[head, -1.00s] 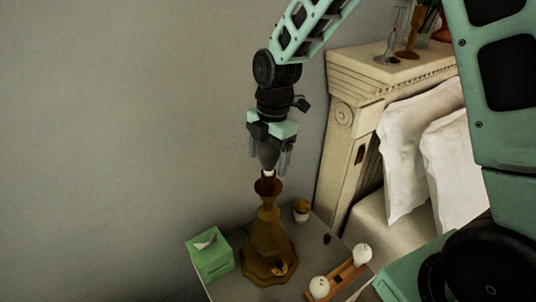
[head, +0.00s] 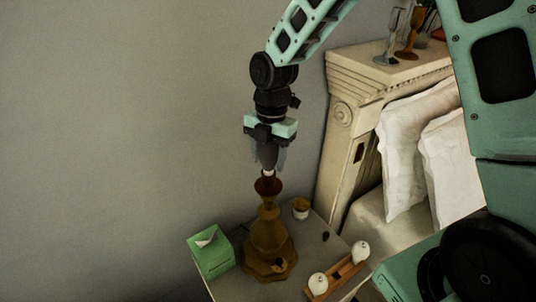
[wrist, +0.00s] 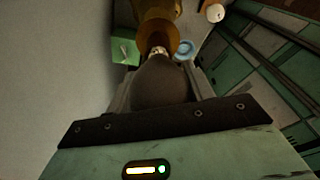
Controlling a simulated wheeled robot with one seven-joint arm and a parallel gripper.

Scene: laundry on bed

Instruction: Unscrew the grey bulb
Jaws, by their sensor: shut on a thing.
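My gripper (head: 268,160) points down with its fingers closed around the dark grey bulb (head: 268,156). The bulb hangs base down, and its pale metal base shows below the fingers, at the mouth of the lamp's brown socket (head: 267,186). I cannot tell whether the base is inside the socket or just above it. The socket tops a bronze lamp stand (head: 267,232) on the nightstand (head: 312,252). In the wrist view, the grey bulb (wrist: 160,82) sits between the fingers, and its metal base lines up with the socket ring.
A green tissue box (head: 211,252) stands left of the lamp. A small cup (head: 300,208) is behind it to the right. A wooden holder (head: 339,280) with two white bulbs lies at the front right. The headboard (head: 345,130) and pillows (head: 403,160) are farther right; a bare wall is left.

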